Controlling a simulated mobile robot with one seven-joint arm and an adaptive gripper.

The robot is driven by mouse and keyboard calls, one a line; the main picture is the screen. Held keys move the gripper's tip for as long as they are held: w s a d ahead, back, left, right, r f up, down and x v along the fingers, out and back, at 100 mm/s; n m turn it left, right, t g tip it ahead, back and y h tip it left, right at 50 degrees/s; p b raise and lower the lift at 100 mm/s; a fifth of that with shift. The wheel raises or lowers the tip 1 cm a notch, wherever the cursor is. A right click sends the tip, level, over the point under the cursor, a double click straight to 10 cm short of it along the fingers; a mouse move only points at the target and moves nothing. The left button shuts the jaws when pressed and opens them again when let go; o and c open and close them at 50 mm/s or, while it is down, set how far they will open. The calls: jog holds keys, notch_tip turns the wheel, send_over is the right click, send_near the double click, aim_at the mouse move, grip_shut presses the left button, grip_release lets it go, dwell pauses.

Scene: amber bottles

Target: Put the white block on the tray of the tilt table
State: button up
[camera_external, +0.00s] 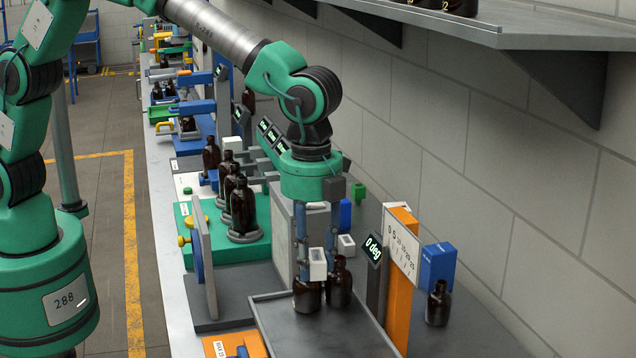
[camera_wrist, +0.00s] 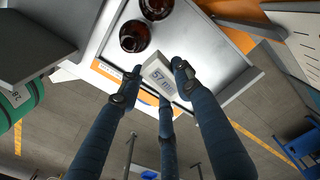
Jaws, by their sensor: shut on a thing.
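My gripper (camera_external: 317,266) has long blue fingers, pointing down and shut on a small white block (camera_external: 318,264). In the wrist view the block (camera_wrist: 158,80), marked with dark print, sits between the fingertips (camera_wrist: 155,85). The grey tray (camera_external: 335,335) of the tilt table has a thin raised rim and shows beneath the block in the wrist view (camera_wrist: 212,62). Two dark amber bottles stand on the tray, the nearer (camera_external: 306,296) close to the block and the other (camera_external: 338,284) behind. I cannot tell how far the block is above the tray.
A display (camera_external: 373,250) reads 0 deg beside an orange post (camera_external: 399,285) with a scale. A blue box (camera_external: 438,264) and another bottle (camera_external: 437,304) stand right of it. Another white box (camera_external: 346,245) shows behind my fingers. More bottles (camera_external: 243,206) stand on a green base.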

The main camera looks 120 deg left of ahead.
jog(key=s+d+f+m+p, duration=0.5)
jog(key=s+m, duration=0.4)
jog(key=m, duration=0.2)
jog(key=shift+d+f+p, duration=0.3)
jog(key=shift+d+f, duration=0.1)
jog(key=shift+d, duration=0.5)
jog(key=shift+w, duration=0.1)
send_over(331, 354)
jog(key=shift+f+p, duration=0.35)
jog(key=shift+f, duration=0.4)
jog(key=shift+f, duration=1.75)
jog(key=shift+f, duration=0.2)
